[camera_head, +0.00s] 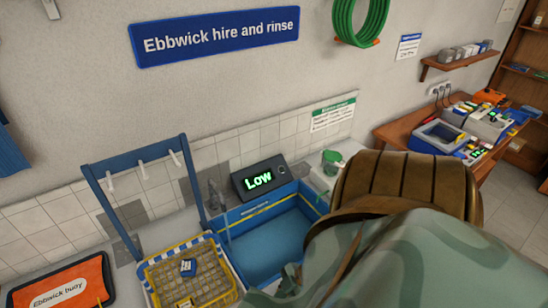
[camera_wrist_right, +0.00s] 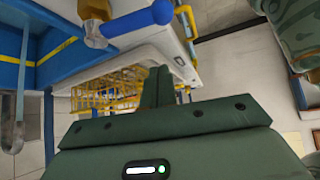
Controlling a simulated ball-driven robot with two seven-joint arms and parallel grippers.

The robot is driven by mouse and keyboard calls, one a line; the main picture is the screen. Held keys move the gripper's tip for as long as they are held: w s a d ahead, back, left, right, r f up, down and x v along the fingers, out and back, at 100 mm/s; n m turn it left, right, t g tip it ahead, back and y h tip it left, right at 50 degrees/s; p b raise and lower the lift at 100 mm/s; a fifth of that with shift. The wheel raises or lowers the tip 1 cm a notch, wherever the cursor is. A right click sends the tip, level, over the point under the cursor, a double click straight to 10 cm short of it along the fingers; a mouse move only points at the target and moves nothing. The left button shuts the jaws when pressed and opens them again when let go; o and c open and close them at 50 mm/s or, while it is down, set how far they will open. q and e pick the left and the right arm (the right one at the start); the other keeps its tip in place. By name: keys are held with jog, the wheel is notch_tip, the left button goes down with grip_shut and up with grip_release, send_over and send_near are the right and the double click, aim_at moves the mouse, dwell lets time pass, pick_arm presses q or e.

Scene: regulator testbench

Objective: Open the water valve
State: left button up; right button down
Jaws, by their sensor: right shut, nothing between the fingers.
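In the right wrist view, a brass fitting (camera_wrist_right: 93,12) with a blue lever handle (camera_wrist_right: 138,20) is at the top left; it looks like the water valve. The lever points right and slightly up in that picture. My right gripper (camera_wrist_right: 159,72) is shut and empty, its fingertips a short way below the lever in the picture, with a gap visible. I cannot tell the depth between them. In the head view I do not make out the valve; my right arm covers the lower right. My left gripper is in neither view.
A blue sink basin (camera_head: 268,248) lies below a display (camera_head: 262,178) reading "Low". A tap (camera_head: 216,197) stands at its left. A yellow wire basket (camera_head: 192,275) and a blue rack frame (camera_head: 95,190) stand further left. A green cup-like item (camera_head: 331,158) sits right of the display.

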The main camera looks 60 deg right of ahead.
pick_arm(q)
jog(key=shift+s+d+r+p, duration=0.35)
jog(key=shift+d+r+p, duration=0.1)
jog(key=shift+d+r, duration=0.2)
pick_arm(e)
jog(key=d+v, duration=0.1)
jog(key=v, duration=0.7)
jog(key=shift+f, duration=0.4)
jog(key=shift+a, duration=0.1)
